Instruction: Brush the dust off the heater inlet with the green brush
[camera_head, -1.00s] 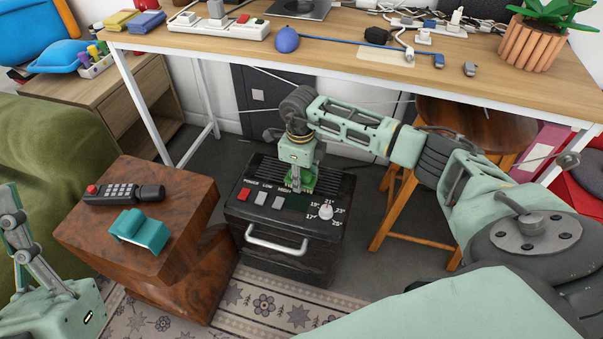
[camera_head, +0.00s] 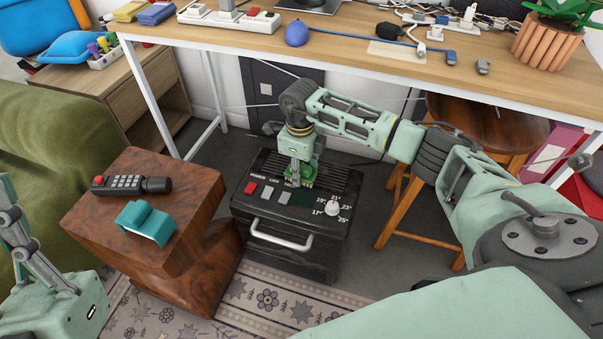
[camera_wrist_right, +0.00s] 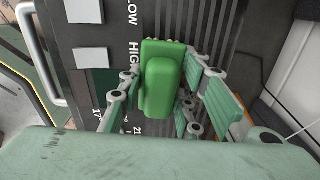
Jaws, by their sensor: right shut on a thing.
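The heater (camera_head: 290,245) is a dark box with a silver front handle, coloured buttons and a white dial on its top panel. Its slatted inlet (camera_head: 333,178) lies at the back of the top; the slats (camera_wrist_right: 222,22) also show in the right wrist view. My right gripper (camera_head: 302,182) is over the heater's top, shut on the green brush (camera_wrist_right: 165,78). The brush is at the edge between the labelled panel and the slats; its bristles are mostly hidden. In the head view, only a bit of green shows below the gripper.
A brown wooden side table (camera_head: 150,205) left of the heater holds a black handset (camera_head: 130,185) and a teal holder (camera_head: 147,221). A desk (camera_head: 350,50) spans above and behind. A wooden stool (camera_head: 490,130) stands right of the heater. A patterned rug (camera_head: 265,300) lies in front.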

